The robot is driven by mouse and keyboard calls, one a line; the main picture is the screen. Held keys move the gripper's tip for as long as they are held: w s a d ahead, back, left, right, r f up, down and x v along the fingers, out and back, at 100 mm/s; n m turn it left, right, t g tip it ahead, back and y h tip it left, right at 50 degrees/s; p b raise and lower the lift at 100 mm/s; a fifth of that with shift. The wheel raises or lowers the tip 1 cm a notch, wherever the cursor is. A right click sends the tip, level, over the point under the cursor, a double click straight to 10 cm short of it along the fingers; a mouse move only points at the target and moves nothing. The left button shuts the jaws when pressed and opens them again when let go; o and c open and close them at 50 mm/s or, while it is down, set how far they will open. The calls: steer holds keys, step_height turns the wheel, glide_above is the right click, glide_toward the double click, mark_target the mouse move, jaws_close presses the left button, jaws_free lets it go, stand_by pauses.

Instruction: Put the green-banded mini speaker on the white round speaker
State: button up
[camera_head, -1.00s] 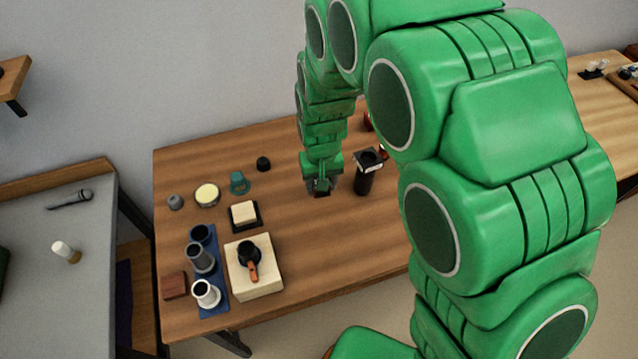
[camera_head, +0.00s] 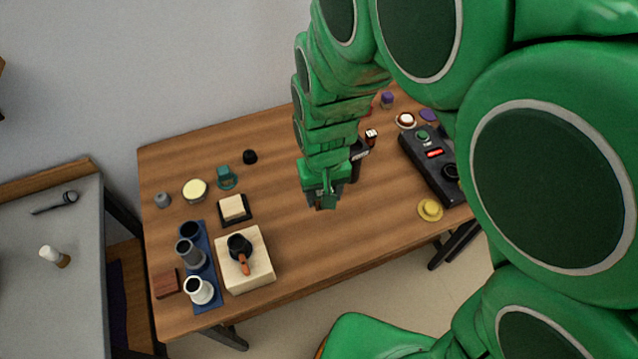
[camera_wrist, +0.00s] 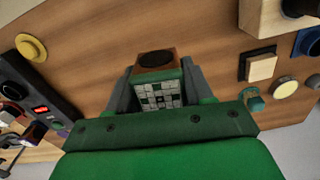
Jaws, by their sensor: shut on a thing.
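My gripper (camera_head: 322,200) is near the middle of the brown table. In the wrist view its grey fingers (camera_wrist: 160,85) are shut on a small block with a brown top, a black round patch and a green-edged face with a pale grid. I take it for the green-banded mini speaker (camera_wrist: 142,72). In the head view it is mostly hidden, and its height above the table is hard to judge. A round, pale cream-topped thing (camera_head: 195,190), perhaps the white round speaker, stands at the table's left back. It also shows in the wrist view (camera_wrist: 285,88).
A teal stand (camera_head: 227,179), a cream block on a black base (camera_head: 233,208) and a wooden block with a dark handled thing (camera_head: 262,276) are to the left. A black console (camera_head: 425,165) and yellow disc (camera_head: 430,210) are right. Table front centre is clear.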

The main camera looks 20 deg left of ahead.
steer(key=shift+s+d+r, duration=0.2)
steer(key=shift+s+d, duration=0.2)
